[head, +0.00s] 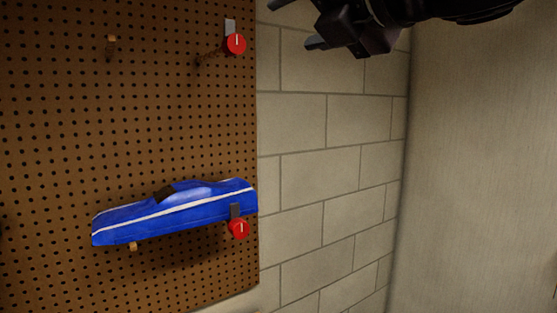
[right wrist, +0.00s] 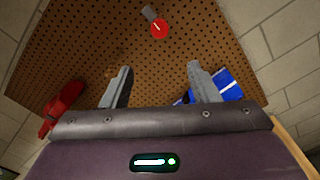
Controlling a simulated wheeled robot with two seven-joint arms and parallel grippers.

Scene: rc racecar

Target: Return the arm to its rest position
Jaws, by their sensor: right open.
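My right gripper (head: 312,24) is at the top of the head view, in front of the brick wall and right of the pegboard. In the right wrist view its two fingers (right wrist: 158,88) are spread apart with nothing between them. A blue toy racecar (head: 175,212) with a white stripe rests on the lower part of the pegboard, tilted up to the right. It also shows in the right wrist view (right wrist: 230,84), partly hidden behind the right finger. My left gripper is not in view.
The brown pegboard (head: 60,120) bears an upper red knob (head: 236,43) and a lower red knob (head: 239,228) by the car. A wooden peg (head: 111,41) is at the upper left. A red object (right wrist: 62,110) shows in the right wrist view. The brick wall (head: 320,180) is bare.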

